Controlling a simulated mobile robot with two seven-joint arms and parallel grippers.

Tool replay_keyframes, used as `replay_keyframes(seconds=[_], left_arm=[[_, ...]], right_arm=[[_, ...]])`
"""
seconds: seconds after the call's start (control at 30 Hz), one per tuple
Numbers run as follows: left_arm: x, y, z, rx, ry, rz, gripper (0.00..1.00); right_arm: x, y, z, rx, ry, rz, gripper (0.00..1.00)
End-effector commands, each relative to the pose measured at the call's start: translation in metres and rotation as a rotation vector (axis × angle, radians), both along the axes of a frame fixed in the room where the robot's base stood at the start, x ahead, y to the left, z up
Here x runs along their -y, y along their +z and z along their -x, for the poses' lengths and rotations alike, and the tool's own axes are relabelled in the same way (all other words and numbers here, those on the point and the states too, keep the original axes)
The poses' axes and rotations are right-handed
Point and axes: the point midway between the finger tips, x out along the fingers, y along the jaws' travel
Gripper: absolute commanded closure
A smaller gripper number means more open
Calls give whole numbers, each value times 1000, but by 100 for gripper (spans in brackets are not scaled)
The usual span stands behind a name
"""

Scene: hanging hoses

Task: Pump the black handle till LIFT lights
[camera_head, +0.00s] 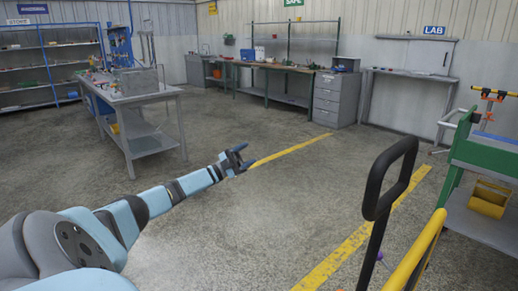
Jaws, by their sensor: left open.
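The black handle (369,200) is an upright, rounded loop on a dark stem at the right of the head view. Its lower end runs out of the picture at the bottom. My left gripper (243,160) is open and empty at the end of my blue and grey left arm, which reaches in from the lower left. It is in the air over the floor, left of the handle and clearly apart from it. No LIFT light can be made out. My right gripper does not show.
A yellow bar (416,254) slants up just right of the handle. Workbenches and shelves line the back and left. The floor between is open, with yellow lines (345,256).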

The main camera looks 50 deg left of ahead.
Motion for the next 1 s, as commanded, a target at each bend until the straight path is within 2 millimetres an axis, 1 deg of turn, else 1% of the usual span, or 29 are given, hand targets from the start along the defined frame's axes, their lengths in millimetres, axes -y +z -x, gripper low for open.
replay_keyframes(seconds=[0.03,0.13,0.33,0.47,0.57,0.83,1.0], left_arm=[[-7,-8,4,-1,3,2,45],[-18,-18,11,0,2,1,45],[-29,-27,18,1,1,0,45],[-30,-28,19,1,0,1,45],[-30,-28,19,1,-1,0,45],[-30,-28,19,1,-1,0,45],[-30,-28,19,1,-1,0,45]], right_arm=[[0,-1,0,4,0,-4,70],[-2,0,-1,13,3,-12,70],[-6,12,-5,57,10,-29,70],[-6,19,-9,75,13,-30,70],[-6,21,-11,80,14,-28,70],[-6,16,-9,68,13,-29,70],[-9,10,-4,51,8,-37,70]])
